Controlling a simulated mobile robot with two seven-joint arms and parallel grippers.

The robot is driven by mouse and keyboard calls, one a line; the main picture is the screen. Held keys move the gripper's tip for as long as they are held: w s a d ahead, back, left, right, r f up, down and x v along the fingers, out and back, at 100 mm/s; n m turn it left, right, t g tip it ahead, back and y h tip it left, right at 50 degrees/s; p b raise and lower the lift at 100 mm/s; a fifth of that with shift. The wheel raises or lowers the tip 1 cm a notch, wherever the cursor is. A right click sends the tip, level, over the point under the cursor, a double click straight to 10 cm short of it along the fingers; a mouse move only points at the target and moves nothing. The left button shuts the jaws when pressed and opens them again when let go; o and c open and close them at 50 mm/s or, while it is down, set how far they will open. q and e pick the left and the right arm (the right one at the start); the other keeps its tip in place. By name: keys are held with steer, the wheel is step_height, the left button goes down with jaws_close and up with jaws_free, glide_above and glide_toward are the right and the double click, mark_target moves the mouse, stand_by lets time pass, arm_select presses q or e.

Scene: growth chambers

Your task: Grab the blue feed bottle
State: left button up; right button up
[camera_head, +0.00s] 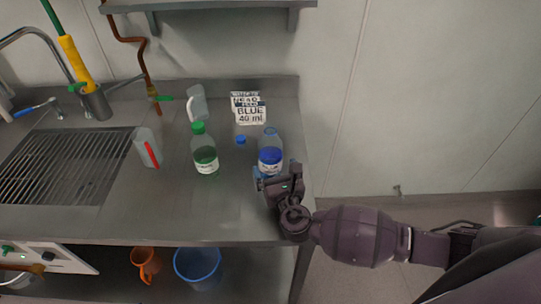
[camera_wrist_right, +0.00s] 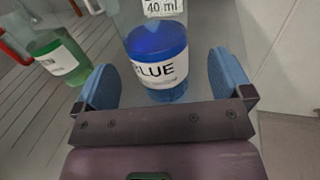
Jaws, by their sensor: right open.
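The blue feed bottle (camera_head: 270,154) stands upright near the right end of the steel counter, uncapped, with blue liquid and a white label. In the right wrist view the bottle (camera_wrist_right: 155,45) stands just ahead, between the lines of two blue finger pads. My right gripper (camera_head: 268,177) is open at the bottle's near side. My left gripper is in neither view.
A green bottle (camera_head: 205,152) stands left of the blue one, with a blue cap (camera_head: 241,140) between them. A sign (camera_head: 248,108) reads "BLUE 40 ml".

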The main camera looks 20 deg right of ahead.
mark_target(274, 165)
steer(key=shift+w+r, duration=0.1)
steer(key=shift+w, duration=2.15)
steer(key=c, duration=1.2)
steer(key=shift+r, duration=0.2)
steer(key=shift+s+a+r+p, duration=0.1)
steer(key=shift+r+p, duration=1.1)
steer(key=shift+r, duration=8.4)
